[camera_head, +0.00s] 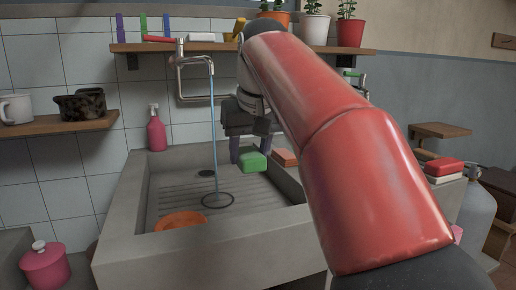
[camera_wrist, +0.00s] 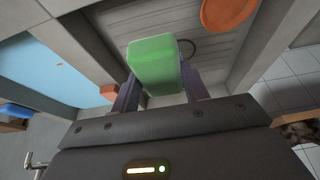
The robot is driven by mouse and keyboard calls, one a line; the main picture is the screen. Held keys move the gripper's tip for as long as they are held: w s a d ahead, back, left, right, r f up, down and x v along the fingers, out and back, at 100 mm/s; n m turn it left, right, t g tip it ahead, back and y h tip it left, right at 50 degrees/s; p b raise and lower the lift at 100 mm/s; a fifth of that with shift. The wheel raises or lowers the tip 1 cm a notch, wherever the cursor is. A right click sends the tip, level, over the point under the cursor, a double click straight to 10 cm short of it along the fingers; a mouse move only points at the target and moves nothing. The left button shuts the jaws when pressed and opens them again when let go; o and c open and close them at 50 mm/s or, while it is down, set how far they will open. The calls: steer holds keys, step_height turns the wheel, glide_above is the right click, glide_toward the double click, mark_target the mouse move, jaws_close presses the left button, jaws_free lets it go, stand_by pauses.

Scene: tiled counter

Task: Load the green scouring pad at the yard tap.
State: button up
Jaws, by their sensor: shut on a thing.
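The green scouring pad (camera_head: 253,162) is a small green block held between the fingertips of my gripper (camera_head: 248,150). It also shows in the wrist view (camera_wrist: 155,66), with a finger on each side of it. My gripper is shut on the pad and holds it above the right part of the grey stone sink (camera_head: 215,245). The tap (camera_head: 193,62) is on the tiled wall above the sink. A thin blue stream of water (camera_head: 213,130) runs from its spout down to a ring on the basin floor. The pad is to the right of the stream and apart from it.
An orange dish (camera_head: 181,220) lies at the sink's front left. An orange block (camera_head: 285,157) sits near the right rim. A pink bottle (camera_head: 156,132) stands behind the left rim. A wooden shelf (camera_head: 150,47) runs above. The middle of the basin is clear.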

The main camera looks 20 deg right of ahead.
steer(key=w+a+f+p, duration=0.2)
steer(key=w+a+p, duration=0.1)
steer(key=w, duration=0.7)
steer(key=shift+w+a+f+p, duration=0.2)
steer(key=shift+a+p, duration=0.1)
steer(key=shift+a, duration=0.45)
steer(key=shift+s+d+b, duration=0.55)
steer(key=shift+s, duration=0.7)
steer(key=shift+s+d+b, duration=0.55)
steer(key=shift+s+b, duration=0.05)
steer(key=shift+s, duration=0.6)
steer(key=shift+s+d+b, duration=0.55)
steer(key=shift+s, duration=0.7)
steer(key=shift+r, duration=0.1)
steer(key=shift+s+d+r+p, duration=0.25)
steer(key=shift+s+r+p, duration=0.15)
steer(key=shift+s+r, duration=0.2)
steer(key=shift+s+d+r+p, duration=0.35)
steer(key=shift+s+r, duration=0.2)
steer(key=shift+s, duration=0.1)
steer(key=shift+s+d+r+p, duration=0.2)
steer(key=shift+s+r+p, duration=0.2)
steer(key=shift+s+r, duration=0.2)
steer(key=shift+s+d+r, duration=0.2)
steer(key=shift+s+r, duration=0.05)
steer(key=shift+s, duration=0.2)
